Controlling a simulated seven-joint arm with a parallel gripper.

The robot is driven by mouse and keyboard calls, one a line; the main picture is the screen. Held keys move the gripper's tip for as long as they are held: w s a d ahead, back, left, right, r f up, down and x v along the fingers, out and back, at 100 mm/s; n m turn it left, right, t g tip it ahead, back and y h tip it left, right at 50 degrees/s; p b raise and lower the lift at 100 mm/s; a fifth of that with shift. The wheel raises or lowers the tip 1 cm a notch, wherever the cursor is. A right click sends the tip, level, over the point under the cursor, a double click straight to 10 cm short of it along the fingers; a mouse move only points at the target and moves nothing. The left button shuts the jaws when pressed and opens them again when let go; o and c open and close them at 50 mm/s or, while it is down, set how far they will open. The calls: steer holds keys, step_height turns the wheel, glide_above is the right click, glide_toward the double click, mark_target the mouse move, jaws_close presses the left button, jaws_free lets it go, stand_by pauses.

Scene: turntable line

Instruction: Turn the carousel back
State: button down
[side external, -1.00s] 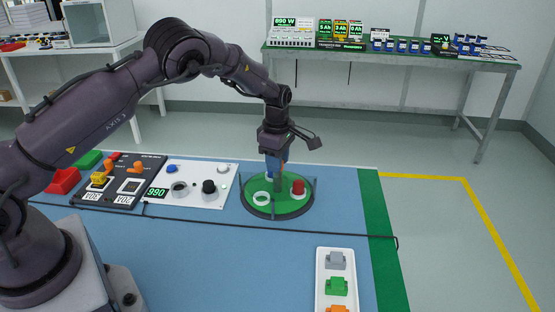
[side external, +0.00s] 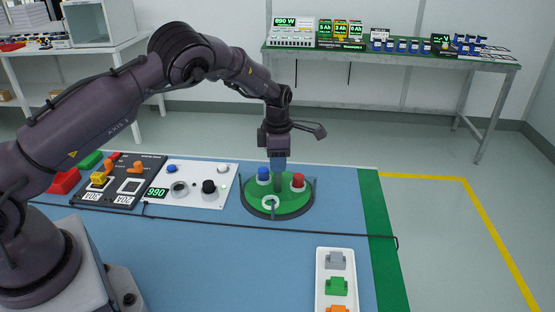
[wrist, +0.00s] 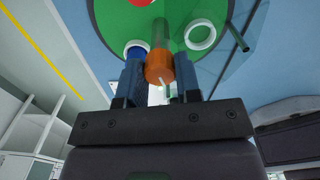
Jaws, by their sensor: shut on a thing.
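The carousel is a green disc (side external: 289,207) on the blue table, with a dark rim. On it stand a blue cylinder (side external: 263,174) at the back left, a red cylinder (side external: 298,181) at the right and a white ring (side external: 270,202) at the front. My gripper (side external: 278,162) points down over the disc's middle, above a grey post (side external: 279,183). In the wrist view its blue fingers are shut on an orange knob (wrist: 159,68), with the post running beyond it. The white ring (wrist: 200,35) and blue cylinder (wrist: 137,51) show just past the fingers.
A white panel with a dark knob (side external: 209,187) and a black switch panel (side external: 118,184) lie left of the carousel. A white tray (side external: 321,275) with several coloured parts is at the front right. A black cable (side external: 330,232) crosses the table before the carousel.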

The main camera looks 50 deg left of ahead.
steer(key=shift+d+n, duration=0.1)
steer(key=shift+n, duration=5.9)
steer(key=shift+w+n, duration=0.1)
steer(key=shift+n, duration=0.3)
steer(key=c, duration=0.8)
jaws_free()
step_height(320, 180, up, 13)
